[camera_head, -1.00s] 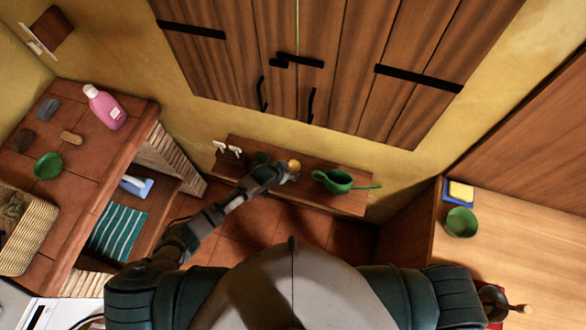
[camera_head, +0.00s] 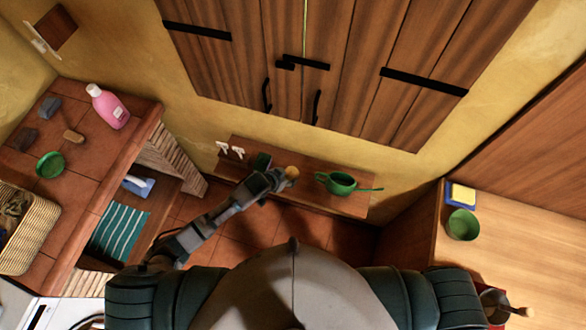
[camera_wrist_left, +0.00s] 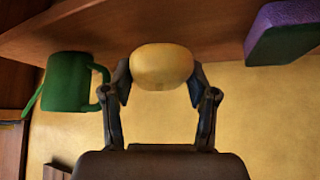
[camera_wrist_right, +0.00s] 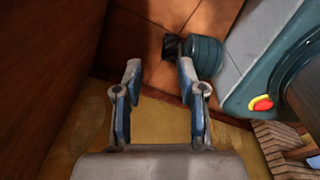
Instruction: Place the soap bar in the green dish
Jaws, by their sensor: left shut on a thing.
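The pale yellow soap bar (camera_head: 291,172) is held by my left gripper (camera_head: 283,178) at the low wooden shelf, left of the watering can. In the left wrist view the soap bar (camera_wrist_left: 161,66) sits between both fingers, which are shut on it. A shallow round green dish (camera_head: 50,165) lies on the tiled counter at the left, far from the gripper. A deeper green bowl (camera_head: 462,224) stands on the right wooden counter. My right gripper (camera_wrist_right: 160,68) is open and empty in the right wrist view, above the floor; it does not show in the head view.
A green watering can (camera_head: 337,182) stands on the shelf, with a green and purple block (camera_wrist_left: 285,32) on the other side. The left counter bears a pink bottle (camera_head: 108,106), a brush (camera_head: 73,136), dark blocks and a wicker basket (camera_head: 36,235). Cabinet doors (camera_head: 330,60) hang above.

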